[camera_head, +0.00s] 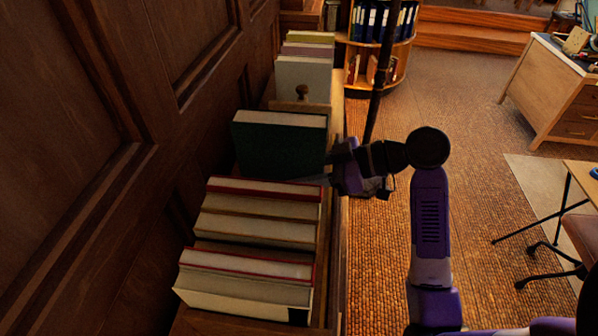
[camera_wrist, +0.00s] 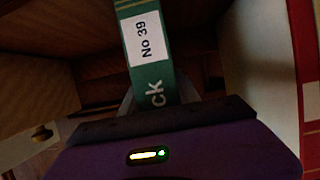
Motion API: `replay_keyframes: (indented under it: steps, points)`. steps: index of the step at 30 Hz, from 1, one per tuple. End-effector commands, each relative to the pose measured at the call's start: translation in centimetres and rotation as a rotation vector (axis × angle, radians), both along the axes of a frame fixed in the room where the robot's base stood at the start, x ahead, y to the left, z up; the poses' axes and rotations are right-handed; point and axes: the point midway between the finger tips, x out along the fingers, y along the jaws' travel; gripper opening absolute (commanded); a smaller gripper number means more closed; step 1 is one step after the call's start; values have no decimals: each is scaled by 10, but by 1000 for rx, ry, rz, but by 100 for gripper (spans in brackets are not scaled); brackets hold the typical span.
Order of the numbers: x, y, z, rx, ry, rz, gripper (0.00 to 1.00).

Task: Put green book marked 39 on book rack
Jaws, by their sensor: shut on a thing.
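The green book marked 39 (camera_head: 280,148) stands upright between other books on the left in the head view. In the wrist view its green spine (camera_wrist: 152,50) shows a white label reading "No 39". My gripper (camera_head: 328,180) is shut on the book at its spine side; in the wrist view the fingers (camera_wrist: 160,98) sit at either side of the spine. The book rack (camera_head: 335,120) is a long wooden holder against the panelled wall, and the book is over or in a gap in it. Whether its bottom rests on the rack is hidden.
Red and cream books (camera_head: 257,228) stand in front of the green book. A dark upright pole (camera_head: 380,80) is near my arm. Open carpet (camera_head: 450,110) lies to the right.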

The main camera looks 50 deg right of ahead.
Motion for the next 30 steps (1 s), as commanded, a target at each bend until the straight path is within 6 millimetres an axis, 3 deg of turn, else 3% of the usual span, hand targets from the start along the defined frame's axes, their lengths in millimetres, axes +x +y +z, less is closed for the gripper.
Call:
replay_keyframes:
  steps: [1,3,4,17,30]
  points:
    - [0,0,-1,-1,1,0,44]
    - [0,0,-1,0,1,0,58]
    - [0,0,-1,0,1,0,60]
    - [-2,-2,4,-1,0,-2,60]
    - [-67,-46,35,-4,0,-2,60]
